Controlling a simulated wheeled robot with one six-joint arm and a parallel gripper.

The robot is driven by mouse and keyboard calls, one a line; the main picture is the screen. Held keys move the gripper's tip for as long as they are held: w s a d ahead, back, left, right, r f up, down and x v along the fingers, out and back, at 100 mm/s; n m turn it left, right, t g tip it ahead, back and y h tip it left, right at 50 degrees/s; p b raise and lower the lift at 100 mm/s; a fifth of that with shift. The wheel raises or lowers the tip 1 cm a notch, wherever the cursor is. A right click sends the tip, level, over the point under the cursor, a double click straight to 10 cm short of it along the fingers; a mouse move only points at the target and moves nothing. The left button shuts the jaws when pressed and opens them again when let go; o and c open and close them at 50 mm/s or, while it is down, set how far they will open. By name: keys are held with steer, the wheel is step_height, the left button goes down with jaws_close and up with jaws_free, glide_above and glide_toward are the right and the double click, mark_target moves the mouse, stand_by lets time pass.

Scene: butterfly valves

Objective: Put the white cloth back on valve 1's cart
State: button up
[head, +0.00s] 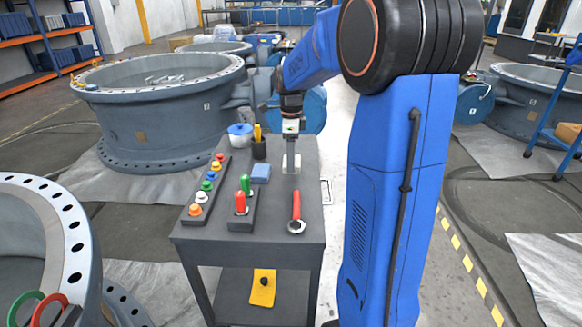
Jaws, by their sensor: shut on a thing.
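The white cloth (283,166) is a small pale patch at the tip of my gripper (291,168). My gripper points down over the back right part of the dark grey cart (273,225) and is shut on the cloth. The fingers hide part of the cloth. I cannot tell whether the cloth touches the cart top. A large grey valve body (160,105) stands behind and left of the cart. Its small label is too small to read for sure.
The cart top holds a row of coloured caps (207,184), red and green handled tools (241,198), a blue block (261,172), a red-handled tool (296,212), a black cup (259,149) and a blue-lidded pot (240,136).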

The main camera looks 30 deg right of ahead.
steer(key=shift+f, duration=1.9)
steer(key=shift+f, duration=0.15)
steer(key=o, duration=1)
